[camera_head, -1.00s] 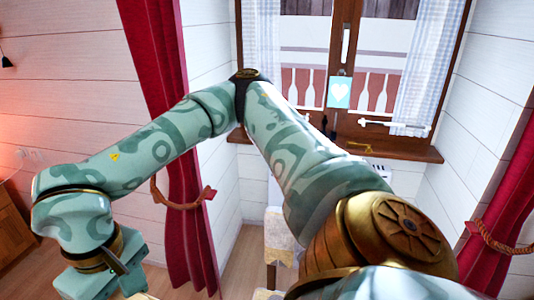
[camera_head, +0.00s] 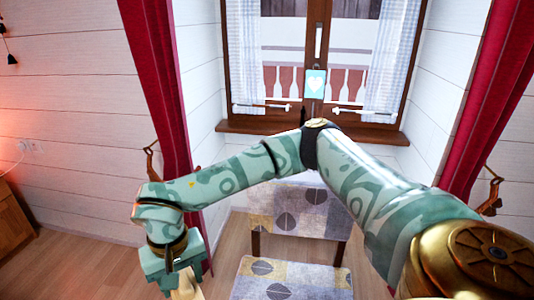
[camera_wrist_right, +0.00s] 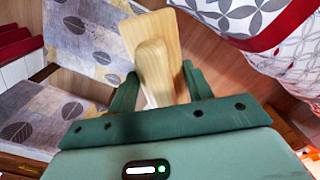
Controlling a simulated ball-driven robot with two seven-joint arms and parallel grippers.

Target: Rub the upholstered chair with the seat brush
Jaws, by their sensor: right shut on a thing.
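The upholstered chair (camera_head: 300,212) has grey, cream and yellow fabric with dark leaf shapes. It stands below the window in the head view, its lower padded part cut off by the bottom edge. It also shows at the left of the right wrist view (camera_wrist_right: 50,115). My right gripper (camera_wrist_right: 160,88) is shut on the handle of the seat brush (camera_wrist_right: 150,35), a pale wooden block. In the head view the brush (camera_head: 187,293) shows only partly, below the gripper, left of the chair and apart from it. The bristles are hidden. My left gripper is not in view.
Bedding (camera_wrist_right: 245,20) with a grey pattern and red edge lies right of the brush in the wrist view. Red curtains (camera_head: 160,80) hang on both sides of the window. Bare wooden floor (camera_head: 90,265) lies left of the gripper. A wooden cabinet (camera_head: 15,220) stands at far left.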

